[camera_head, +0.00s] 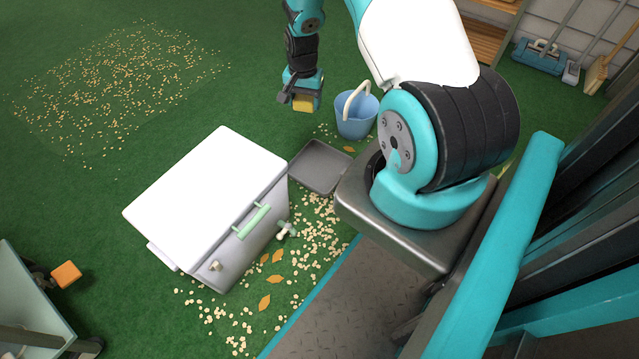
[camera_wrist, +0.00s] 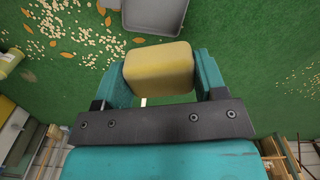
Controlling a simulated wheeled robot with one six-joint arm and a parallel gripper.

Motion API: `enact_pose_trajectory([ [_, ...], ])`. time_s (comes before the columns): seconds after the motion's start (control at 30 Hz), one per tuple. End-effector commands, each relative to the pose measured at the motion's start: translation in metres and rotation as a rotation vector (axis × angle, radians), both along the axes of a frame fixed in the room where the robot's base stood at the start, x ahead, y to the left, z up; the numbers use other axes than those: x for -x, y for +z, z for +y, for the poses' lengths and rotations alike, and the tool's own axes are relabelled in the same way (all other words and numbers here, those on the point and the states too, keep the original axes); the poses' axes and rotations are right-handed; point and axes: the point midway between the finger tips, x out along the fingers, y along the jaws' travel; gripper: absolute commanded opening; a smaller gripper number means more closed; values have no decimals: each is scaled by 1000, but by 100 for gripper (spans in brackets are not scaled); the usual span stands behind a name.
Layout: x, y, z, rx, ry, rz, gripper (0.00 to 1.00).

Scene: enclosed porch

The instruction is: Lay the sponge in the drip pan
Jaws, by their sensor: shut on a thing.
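My gripper (camera_head: 299,99) is shut on a yellow sponge (camera_head: 303,105) and holds it up in the air, above and behind the drip pan. In the wrist view the sponge (camera_wrist: 159,69) sits squarely between the two teal fingers of my gripper (camera_wrist: 165,75). The drip pan (camera_head: 321,166) is a shallow grey tray on the green floor, between the white cooler and my base. It shows empty in the head view. The wrist view shows part of the pan (camera_wrist: 155,14) beyond the sponge, cut by the top edge.
The white cooler (camera_head: 205,190) with a green handle and tap stands left of the pan. A light blue bucket (camera_head: 356,115) stands behind the pan. Pale pellets and orange leaves litter the floor. Brooms (camera_head: 603,68) stand at the back right. Open green floor lies behind the cooler.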

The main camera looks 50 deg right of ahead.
Motion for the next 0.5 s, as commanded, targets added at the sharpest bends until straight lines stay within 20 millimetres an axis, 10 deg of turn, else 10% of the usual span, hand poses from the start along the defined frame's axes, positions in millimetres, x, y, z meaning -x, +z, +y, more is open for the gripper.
enact_pose_trajectory([
  [0.03,5,-43,-11,0,-54,1,39],
  [0.2,17,-105,-41,-1,-212,1,39],
  [0.5,30,-152,-66,0,-348,-1,39],
])
